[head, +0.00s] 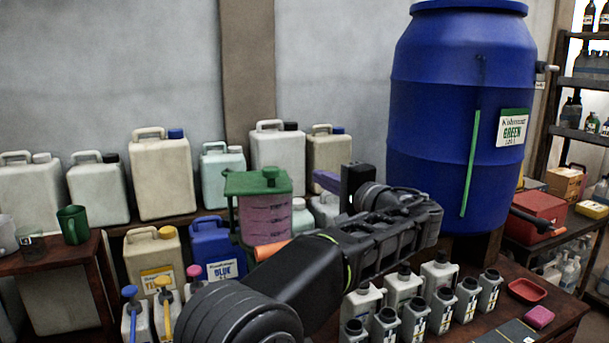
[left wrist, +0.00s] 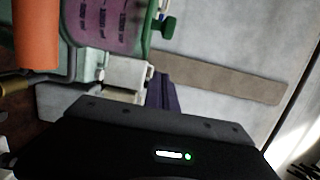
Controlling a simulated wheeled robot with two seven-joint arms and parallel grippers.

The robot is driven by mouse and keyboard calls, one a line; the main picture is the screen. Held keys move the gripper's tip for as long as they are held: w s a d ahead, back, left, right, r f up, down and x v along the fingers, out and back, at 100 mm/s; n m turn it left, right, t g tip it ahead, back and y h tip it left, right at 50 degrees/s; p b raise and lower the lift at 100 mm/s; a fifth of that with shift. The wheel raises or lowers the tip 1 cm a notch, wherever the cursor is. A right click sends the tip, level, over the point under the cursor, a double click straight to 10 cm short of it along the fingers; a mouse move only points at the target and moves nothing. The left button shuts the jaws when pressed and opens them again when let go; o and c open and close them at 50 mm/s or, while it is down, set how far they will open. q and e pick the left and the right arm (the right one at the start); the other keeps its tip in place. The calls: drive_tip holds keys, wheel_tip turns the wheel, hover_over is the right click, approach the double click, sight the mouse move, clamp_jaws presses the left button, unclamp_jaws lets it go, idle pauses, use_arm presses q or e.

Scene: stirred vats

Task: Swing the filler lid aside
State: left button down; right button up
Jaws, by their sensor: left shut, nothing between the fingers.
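A small clear vat (head: 265,219) with pink-purple liquid and dark markings stands left of my left arm in the head view. Its flat green lid (head: 243,184) is on top, with a darker green knob (head: 270,175) standing up. In the left wrist view the vat (left wrist: 105,28) is seen sideways at the upper left, and the knob (left wrist: 168,27) points right. My left gripper (head: 320,177) has purple fingers, shut and empty, just right of the lid. The fingers (left wrist: 160,82) appear apart from the knob in the wrist view. My right gripper is out of view.
An orange cylinder (head: 273,250) sits low by the vat, close to my arm. White, cream and blue jugs (head: 162,178) crowd the shelf around it. A big blue barrel (head: 452,120) stands right. Several small grey bottles (head: 404,288) stand in front.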

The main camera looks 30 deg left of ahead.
sight(288, 185)
use_arm(q)
drive_tip(key=a+p, duration=0.2)
drive_tip(key=a, duration=0.2)
drive_tip(key=a+p, duration=0.2)
drive_tip(key=a, duration=0.3)
drive_tip(key=shift+w+r, duration=0.15)
drive_tip(key=shift+w, duration=0.05)
drive_tip(key=shift+s+f, duration=0.2)
drive_tip(key=shift+s, duration=0.1)
